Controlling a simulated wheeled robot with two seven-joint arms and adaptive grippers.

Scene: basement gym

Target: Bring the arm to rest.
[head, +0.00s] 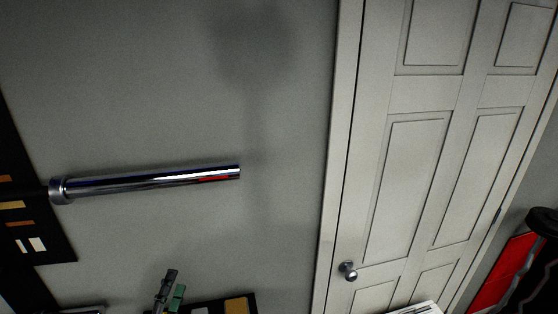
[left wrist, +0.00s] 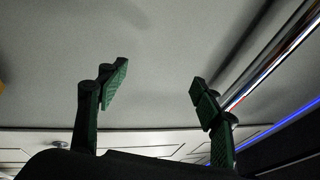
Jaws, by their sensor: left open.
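My left gripper (head: 170,290) shows small at the bottom edge of the head view, below the bar's sleeve and in front of the grey wall. In the left wrist view the left gripper (left wrist: 155,86) has its two dark green fingers wide apart with nothing between them. Most of the left arm is out of the head view. I do not see my right gripper.
A chrome bar end (head: 150,180) juts across the grey wall (head: 180,80); in the left wrist view a chrome bar (left wrist: 270,62) runs close to the right finger. A white panelled door (head: 405,180) with a round knob (head: 348,271) stands right.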

